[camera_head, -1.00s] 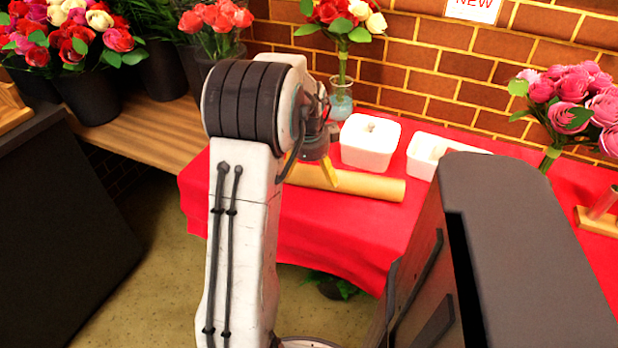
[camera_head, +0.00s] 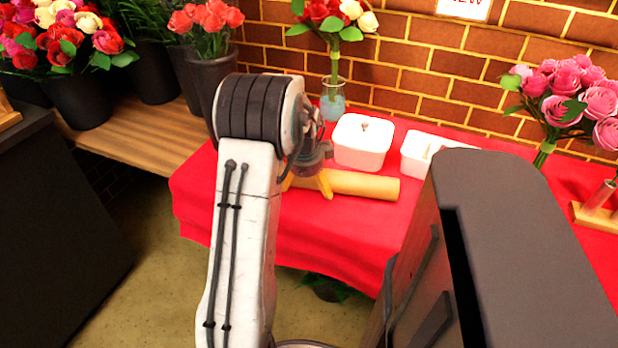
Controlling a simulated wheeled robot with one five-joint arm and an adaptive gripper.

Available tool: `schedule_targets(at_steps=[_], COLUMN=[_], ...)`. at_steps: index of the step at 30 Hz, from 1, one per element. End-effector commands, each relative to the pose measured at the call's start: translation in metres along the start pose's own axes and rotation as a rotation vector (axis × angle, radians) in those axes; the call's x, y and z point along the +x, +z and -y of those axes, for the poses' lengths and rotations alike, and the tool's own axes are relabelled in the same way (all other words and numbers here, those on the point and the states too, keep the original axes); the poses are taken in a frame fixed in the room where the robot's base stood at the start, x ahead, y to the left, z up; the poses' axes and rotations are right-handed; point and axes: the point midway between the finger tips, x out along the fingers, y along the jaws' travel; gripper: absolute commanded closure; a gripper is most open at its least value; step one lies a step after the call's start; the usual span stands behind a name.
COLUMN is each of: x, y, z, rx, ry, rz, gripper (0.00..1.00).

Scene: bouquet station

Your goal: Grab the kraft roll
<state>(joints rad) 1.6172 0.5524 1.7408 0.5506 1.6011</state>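The kraft roll (camera_head: 365,186) is a tan cylinder lying on the red-covered table near its front edge. My gripper (camera_head: 307,190) is at the roll's left part, with its two yellow fingers pointing down and spread apart. The right finger overlaps the roll in the picture; the left finger shows at the edge of my arm. The fingers look open. I cannot tell whether they touch the roll. The roll's left end is hidden by my arm and gripper.
A white lidded box (camera_head: 362,143) and an open white container (camera_head: 416,152) stand behind the roll. A glass vase (camera_head: 333,103) with flowers stands behind my gripper. Pink flowers (camera_head: 570,100) and a wooden stand (camera_head: 590,215) are at the right. The red table (camera_head: 330,228) is clear in front.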

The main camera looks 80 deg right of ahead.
Motion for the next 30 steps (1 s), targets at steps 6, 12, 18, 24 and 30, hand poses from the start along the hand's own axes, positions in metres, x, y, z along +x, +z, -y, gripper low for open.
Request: schedule_targets(at_steps=[6,12,18,24,30], x=[-0.0003,-0.0003,-0.0004,-0.0018,-0.0036], y=[0.0,0.0,-0.0001,-0.0001,0.0001], z=[-0.0001,0.0,0.0001,0.0018,0.0022], rx=[0.0,0.0,0.001,0.001,0.0], ry=[0.0,0.0,-0.001,-0.006,-0.005], rz=[0.0,0.0,0.0,0.0,0.0], gripper=[0.19,0.37,0.55,0.59,0.59])
